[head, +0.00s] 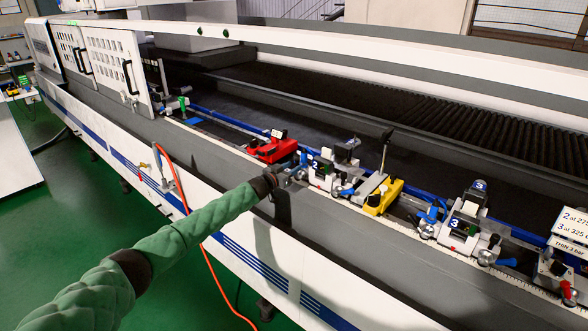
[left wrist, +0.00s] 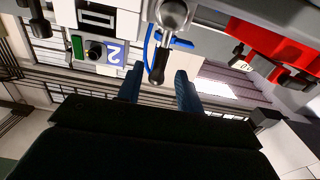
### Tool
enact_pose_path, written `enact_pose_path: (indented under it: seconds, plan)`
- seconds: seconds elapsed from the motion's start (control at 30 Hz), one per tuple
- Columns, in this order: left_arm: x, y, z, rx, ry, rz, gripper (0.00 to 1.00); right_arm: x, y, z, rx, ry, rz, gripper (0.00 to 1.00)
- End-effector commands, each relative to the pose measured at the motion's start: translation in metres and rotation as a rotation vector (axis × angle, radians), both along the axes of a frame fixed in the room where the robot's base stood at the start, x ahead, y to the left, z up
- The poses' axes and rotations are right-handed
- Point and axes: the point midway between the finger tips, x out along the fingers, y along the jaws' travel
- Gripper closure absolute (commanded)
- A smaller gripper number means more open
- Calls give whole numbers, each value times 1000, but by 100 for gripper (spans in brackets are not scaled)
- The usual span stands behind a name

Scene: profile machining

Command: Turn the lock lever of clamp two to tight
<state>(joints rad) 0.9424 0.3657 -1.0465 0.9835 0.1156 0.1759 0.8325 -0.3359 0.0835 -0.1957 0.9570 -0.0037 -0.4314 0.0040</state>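Clamp two (head: 322,169) is a white and grey block with a blue "2" label on the machine's front rail. It also shows upside down in the left wrist view (left wrist: 116,52), with a green and black indicator beside the label. Its lock lever (left wrist: 158,66), a silver pivot with a dark handle, points toward my left gripper. My left gripper (left wrist: 160,73) is open, its two blue fingers on either side of the lever's end, with gaps visible. In the head view the left gripper (head: 289,177) is small beside clamp two. My right gripper is not in view.
A red block (head: 272,150) sits left of clamp two, close to the gripper. A yellow block (head: 384,196) and clamp three (head: 463,218) stand to the right along the rail. An orange hose (head: 181,185) hangs down the machine's front.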

Motion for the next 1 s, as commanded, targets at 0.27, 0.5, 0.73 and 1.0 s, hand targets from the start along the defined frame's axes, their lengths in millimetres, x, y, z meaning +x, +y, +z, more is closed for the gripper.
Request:
enact_pose_path:
  seconds: [0.27,0.5,0.73,1.0]
  plan:
    - [-29,22,-4,1,0,0,64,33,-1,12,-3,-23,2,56]
    - [-42,30,-2,1,1,0,64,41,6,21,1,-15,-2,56]
    - [-44,31,-1,1,1,-1,64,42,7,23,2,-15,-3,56]
    - [-51,26,-6,32,-24,4,99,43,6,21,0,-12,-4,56]
